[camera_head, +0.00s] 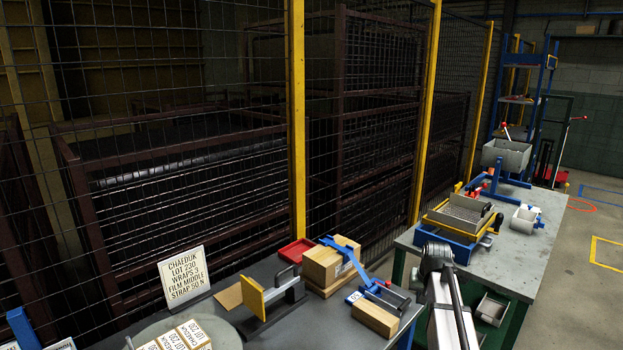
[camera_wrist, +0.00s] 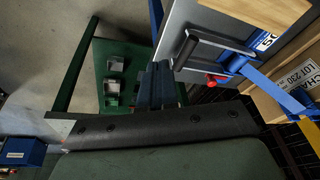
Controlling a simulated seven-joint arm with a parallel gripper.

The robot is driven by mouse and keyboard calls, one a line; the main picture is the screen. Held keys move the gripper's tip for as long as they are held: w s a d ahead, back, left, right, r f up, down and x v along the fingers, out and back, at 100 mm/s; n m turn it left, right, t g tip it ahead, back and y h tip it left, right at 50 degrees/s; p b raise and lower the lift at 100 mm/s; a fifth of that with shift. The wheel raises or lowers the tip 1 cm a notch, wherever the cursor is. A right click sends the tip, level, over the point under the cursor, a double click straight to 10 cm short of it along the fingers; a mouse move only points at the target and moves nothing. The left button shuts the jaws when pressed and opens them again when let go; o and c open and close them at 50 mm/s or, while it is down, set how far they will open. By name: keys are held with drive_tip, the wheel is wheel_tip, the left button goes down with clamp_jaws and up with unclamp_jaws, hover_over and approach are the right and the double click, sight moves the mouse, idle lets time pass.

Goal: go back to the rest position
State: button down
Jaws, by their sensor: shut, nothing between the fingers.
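My arm (camera_head: 445,300) rises at the bottom of the head view, in front of the gap between the two tables. My gripper's fingers are not clear there. In the wrist view my gripper (camera_wrist: 161,66) shows as two dark fingers close together, shut with nothing between them. Beyond the fingers are the floor and green metalwork. The edge of the grey table lies to their right in that picture, and no object is seen touching them.
The far table (camera_head: 512,266) bears a sieve tray (camera_head: 459,215). Mesh fencing stands behind.

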drive_tip(key=s+a+f+n+g, duration=0.15)
drive_tip(key=s+a+f, duration=0.25)
drive_tip(key=s+f, duration=0.8)
drive_tip(key=s+a+f+g, duration=0.2)
drive_tip(key=s+a+f, duration=0.3)
drive_tip(key=s+f, duration=0.7)
drive_tip(key=s+a+f+g, duration=0.2)
drive_tip(key=s+f, duration=0.4)
drive_tip(key=s, duration=0.3)
drive_tip(key=s+a+f+n+g, duration=0.1)
drive_tip(key=s+a+f+g, duration=0.1)
drive_tip(key=s+f, duration=0.4)
drive_tip(key=s+a+f+n+g, duration=0.1)
drive_tip(key=s+a+f+g, duration=0.1)
drive_tip(key=s+f, duration=0.5)
drive_tip(key=s+a, duration=0.1)
drive_tip(key=s, duration=0.5)
drive_tip(key=shift+a, duration=0.25)
drive_tip(key=shift+g, duration=0.25)
